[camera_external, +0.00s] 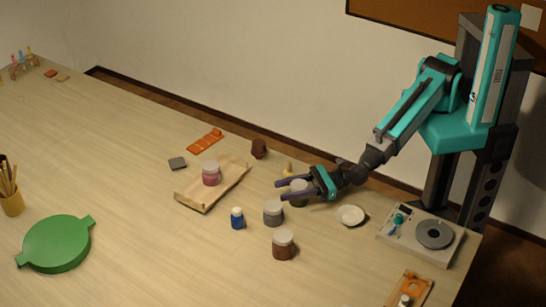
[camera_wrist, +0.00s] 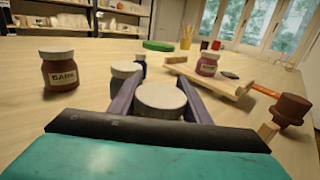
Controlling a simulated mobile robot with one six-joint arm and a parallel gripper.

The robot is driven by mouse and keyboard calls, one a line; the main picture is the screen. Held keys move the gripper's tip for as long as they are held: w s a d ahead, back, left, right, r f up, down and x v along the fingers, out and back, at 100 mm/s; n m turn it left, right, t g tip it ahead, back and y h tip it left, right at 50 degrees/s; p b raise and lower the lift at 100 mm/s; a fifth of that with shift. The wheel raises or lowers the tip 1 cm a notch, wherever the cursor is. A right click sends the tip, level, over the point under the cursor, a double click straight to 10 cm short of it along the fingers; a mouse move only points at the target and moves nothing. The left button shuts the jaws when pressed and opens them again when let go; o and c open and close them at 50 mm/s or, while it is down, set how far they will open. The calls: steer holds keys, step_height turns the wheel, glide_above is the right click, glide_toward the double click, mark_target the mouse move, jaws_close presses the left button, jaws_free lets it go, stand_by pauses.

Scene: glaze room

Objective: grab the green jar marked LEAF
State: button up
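No jar that is clearly green, and no LEAF label, shows in either view. My gripper (camera_external: 279,190) is open and low over the table, its two dark fingers on either side of a greyish jar (camera_external: 299,199). In the wrist view the pale lid of that jar (camera_wrist: 160,97) sits between the fingers; its body and any label are hidden. I cannot tell whether a finger touches it. Another grey jar (camera_external: 273,217) stands just in front in the external view, and shows beyond the left finger in the wrist view (camera_wrist: 122,82).
A brown jar marked BARK (camera_wrist: 60,72) stands left in the wrist view. A large green disc (camera_external: 55,243) lies far left.

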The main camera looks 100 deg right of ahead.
steer(key=shift+c, duration=1.1)
steer(key=shift+r, duration=0.15)
step_height(320, 180, up, 10)
steer(key=b, duration=0.1)
steer(key=shift+b, duration=0.4)
steer(key=shift+d+f, duration=0.1)
steer(key=shift+f, duration=0.1)
